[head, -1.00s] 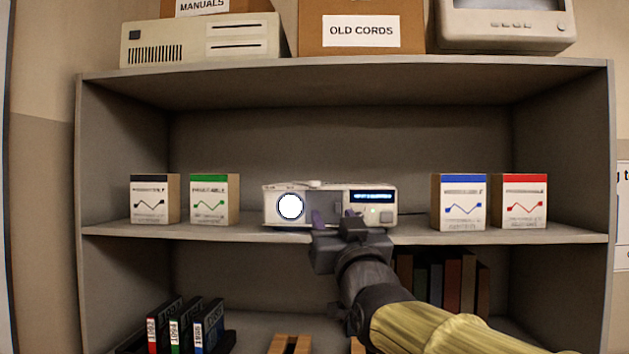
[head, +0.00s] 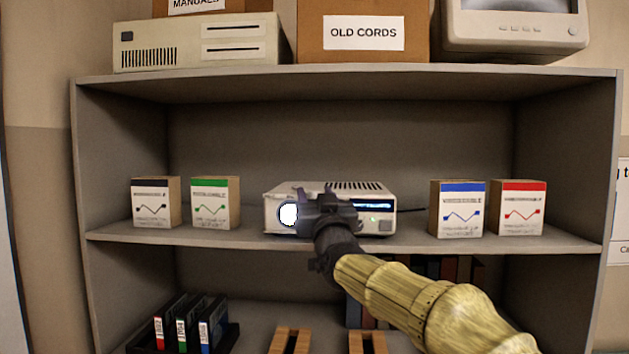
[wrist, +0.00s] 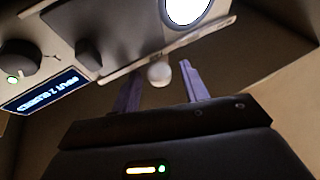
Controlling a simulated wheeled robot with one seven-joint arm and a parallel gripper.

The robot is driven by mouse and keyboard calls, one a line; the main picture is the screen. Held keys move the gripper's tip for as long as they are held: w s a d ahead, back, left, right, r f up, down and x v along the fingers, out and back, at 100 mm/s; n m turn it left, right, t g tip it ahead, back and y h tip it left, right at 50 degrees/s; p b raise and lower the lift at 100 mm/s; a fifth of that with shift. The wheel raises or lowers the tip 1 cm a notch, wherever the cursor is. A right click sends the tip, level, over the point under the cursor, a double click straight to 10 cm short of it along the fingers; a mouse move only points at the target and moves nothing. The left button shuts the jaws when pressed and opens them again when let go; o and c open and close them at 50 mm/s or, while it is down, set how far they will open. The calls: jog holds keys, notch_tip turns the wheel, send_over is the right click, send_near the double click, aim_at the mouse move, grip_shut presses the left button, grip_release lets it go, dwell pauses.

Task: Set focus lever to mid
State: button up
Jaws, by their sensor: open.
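The white projector (head: 290,191) stands on the middle shelf, with a bright round lens (head: 288,214) at its front left and a lit blue display (head: 373,205) at its right. My gripper (head: 318,194) is in front of the projector and hides its middle. In the wrist view, the lens (wrist: 186,8) is at the top. A small pale round knob (wrist: 159,73), apparently the focus lever's tip, sticks out by a strip below the lens. My gripper's purple fingers (wrist: 161,76) are open, one on each side of the knob. Contact with it cannot be told.
Boxes with black (head: 152,204) and green (head: 214,204) bands stand left of the projector; blue (head: 460,210) and red (head: 520,209) ones stand right. A dark dial (wrist: 30,60) and a dark block (wrist: 88,54) jut from the projector's face. The upper board (head: 350,82) spans above.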

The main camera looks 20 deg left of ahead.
jog(key=shift+p+x, duration=0.35)
jog(key=shift+x, duration=0.5)
jog(key=shift+c, duration=0.2)
grip_shut()
